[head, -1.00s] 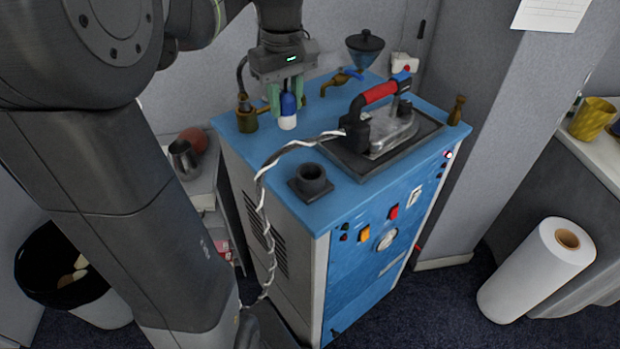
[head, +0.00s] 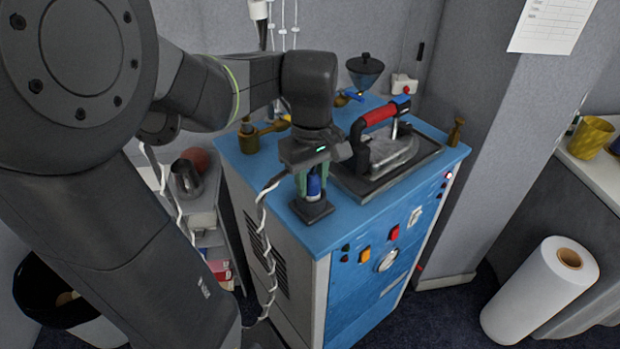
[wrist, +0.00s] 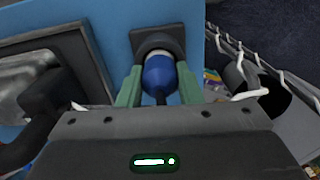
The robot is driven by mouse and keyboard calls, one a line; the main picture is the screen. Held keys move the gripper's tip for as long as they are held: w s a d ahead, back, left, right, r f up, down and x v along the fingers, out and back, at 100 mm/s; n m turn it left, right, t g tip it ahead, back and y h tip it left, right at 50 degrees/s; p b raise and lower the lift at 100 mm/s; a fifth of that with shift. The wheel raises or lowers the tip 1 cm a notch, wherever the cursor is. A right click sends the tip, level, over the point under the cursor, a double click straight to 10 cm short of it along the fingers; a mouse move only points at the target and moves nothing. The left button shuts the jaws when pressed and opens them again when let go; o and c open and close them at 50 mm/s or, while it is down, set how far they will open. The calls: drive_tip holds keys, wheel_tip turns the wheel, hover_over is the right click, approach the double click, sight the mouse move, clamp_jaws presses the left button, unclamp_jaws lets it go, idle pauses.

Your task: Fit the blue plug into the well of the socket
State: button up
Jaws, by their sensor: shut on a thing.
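The blue plug (head: 314,186) is held between the green fingers of my gripper (head: 312,190). My gripper is shut on it, directly above the dark socket (head: 312,212) on the blue cabinet top. In the wrist view the blue plug (wrist: 159,74) sits between the two fingers, and its pale end points into the round opening of the socket (wrist: 150,38). The plug's lower end is largely hidden by the socket and fingers. I cannot tell how deep it sits in the well.
A funnel (head: 365,72) and brass fittings (head: 249,140) stand toward the back. A twisted cord (head: 264,235) hangs at the cabinet's left side.

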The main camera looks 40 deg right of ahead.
sight(312, 173)
drive_tip(key=shift+f, duration=0.2)
drive_tip(key=shift+f, duration=0.25)
drive_tip(key=shift+s+a+f+b, duration=0.15)
drive_tip(key=shift+a+f+b, duration=0.1)
drive_tip(key=shift+f+b, duration=0.2)
drive_tip(key=o, duration=0.6)
drive_tip(key=shift+f, duration=0.1)
drive_tip(key=o, duration=0.4)
drive_tip(key=shift+d+f, duration=0.1)
wheel_tip(312, 173, up, 14)
drive_tip(key=shift+d+p, duration=0.2)
drive_tip(key=shift+p, duration=0.15)
